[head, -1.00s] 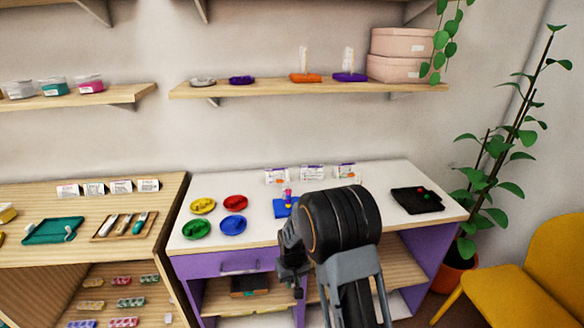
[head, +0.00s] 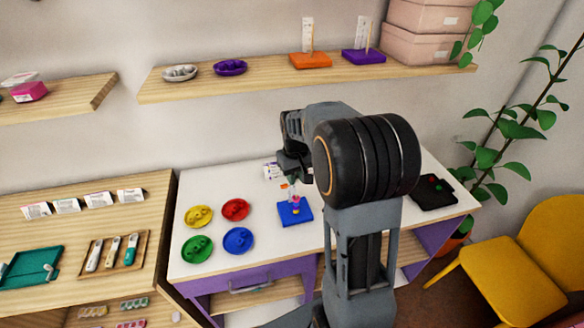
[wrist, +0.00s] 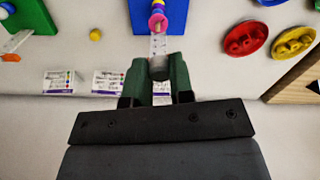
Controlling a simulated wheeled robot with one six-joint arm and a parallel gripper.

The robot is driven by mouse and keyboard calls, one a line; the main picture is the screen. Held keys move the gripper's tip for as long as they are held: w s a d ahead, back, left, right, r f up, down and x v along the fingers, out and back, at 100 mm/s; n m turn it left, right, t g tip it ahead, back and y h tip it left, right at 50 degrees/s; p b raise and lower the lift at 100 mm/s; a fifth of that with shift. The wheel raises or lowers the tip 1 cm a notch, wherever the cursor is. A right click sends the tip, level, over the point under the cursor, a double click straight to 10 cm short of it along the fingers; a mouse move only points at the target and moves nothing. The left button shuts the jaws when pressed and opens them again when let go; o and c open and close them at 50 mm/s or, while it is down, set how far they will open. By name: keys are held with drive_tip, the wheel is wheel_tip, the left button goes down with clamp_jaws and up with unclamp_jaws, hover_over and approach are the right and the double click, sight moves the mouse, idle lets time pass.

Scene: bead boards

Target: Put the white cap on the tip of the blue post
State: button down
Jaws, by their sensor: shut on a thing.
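The blue board (head: 284,217) lies on the white table top, with a short upright stack of beads (head: 296,205) on its post. In the wrist view the blue board (wrist: 143,18) is at the top, and the pink, yellow and purple beads (wrist: 157,18) hide most of the post. My gripper (wrist: 160,72) is shut on the whitish cap (wrist: 159,69), held between its dark green fingertips. The cap is apart from the bead stack in the wrist view. In the head view my gripper (head: 290,182) is above and just behind the stack; the cap is too small to make out there.
Yellow (head: 199,216), red (head: 235,209), green (head: 197,249) and blue (head: 238,241) dishes stand left of the board. Cards (wrist: 108,82) stand along the table's back. A black tray (head: 432,195) is at the right. A shelf (head: 260,82) hangs above.

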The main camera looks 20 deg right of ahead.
drive_tip(key=shift+d+f+b, duration=0.15)
drive_tip(key=shift+f+b, duration=0.6)
drive_tip(key=shift+f, duration=0.25)
drive_tip(key=shift+f+b, duration=1.1)
drive_tip(key=shift+f, duration=0.35)
drive_tip(key=shift+s+f+b, duration=0.1)
drive_tip(key=shift+f+b, duration=0.55)
drive_tip(key=shift+f, duration=0.4)
drive_tip(key=c, duration=0.9)
unclamp_jaws()
wheel_tip(320, 180, up, 14)
drive_tip(key=shift+f, duration=0.1)
